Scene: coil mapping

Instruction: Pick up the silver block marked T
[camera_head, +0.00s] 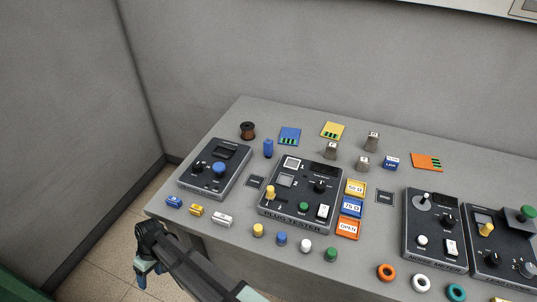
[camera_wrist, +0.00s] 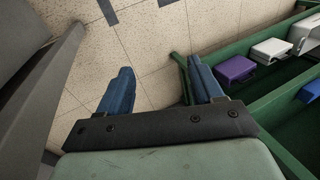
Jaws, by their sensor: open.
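Three small silver-grey blocks stand toward the back of the grey table in the head view: one at the left (camera_head: 331,150), one at the back right (camera_head: 372,141) and one nearer the front (camera_head: 362,163). Their marks are too small to read, so I cannot tell which one bears the T. My gripper (camera_head: 150,274) hangs off the table's front left side, over the tiled floor, well apart from the blocks. In the wrist view my gripper (camera_wrist: 162,72) has its two blue fingers apart, with only floor between them. No silver-grey block is identifiable there.
A plug tester (camera_head: 301,194) stands in front of the blocks, with a blue cube (camera_head: 391,162) to their right. A dark spool (camera_head: 247,130) and a blue cylinder (camera_head: 268,148) are at the left. A green-framed bin (camera_wrist: 262,102) with coloured pieces is beside my gripper.

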